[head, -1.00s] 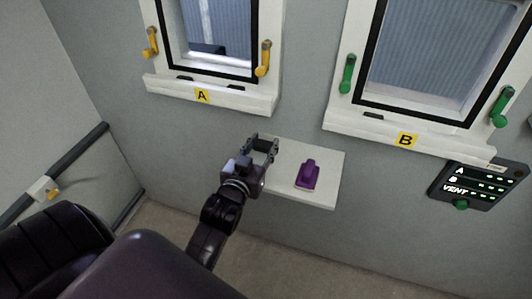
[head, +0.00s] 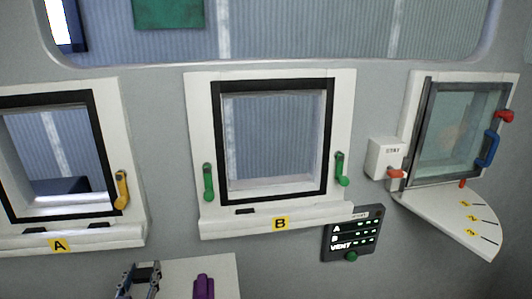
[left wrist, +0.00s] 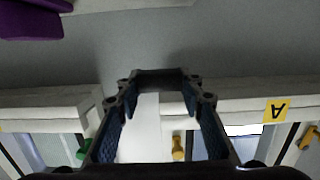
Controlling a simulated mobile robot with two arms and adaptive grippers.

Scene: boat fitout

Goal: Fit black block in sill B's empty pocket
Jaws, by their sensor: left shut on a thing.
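My left gripper (head: 140,279) is at the bottom left of the head view, beside a small white shelf. In the left wrist view its fingers (left wrist: 158,92) are shut on the black block (left wrist: 158,79), which spans the fingertips. Sill B (head: 312,225) is the white ledge under the middle window, with a yellow B label (head: 280,224). One black block (head: 245,211) sits at the left of sill B. No block shows at its right part, and the pocket itself cannot be made out. My right gripper is out of view.
A purple object (head: 204,287) stands on the white shelf (head: 222,270), right of my gripper. Sill A (head: 120,235) is at left. Green handles (head: 208,182) flank window B. A dark panel (head: 350,240) hangs below right of sill B; a quarter-round ledge (head: 440,215) juts out farther right.

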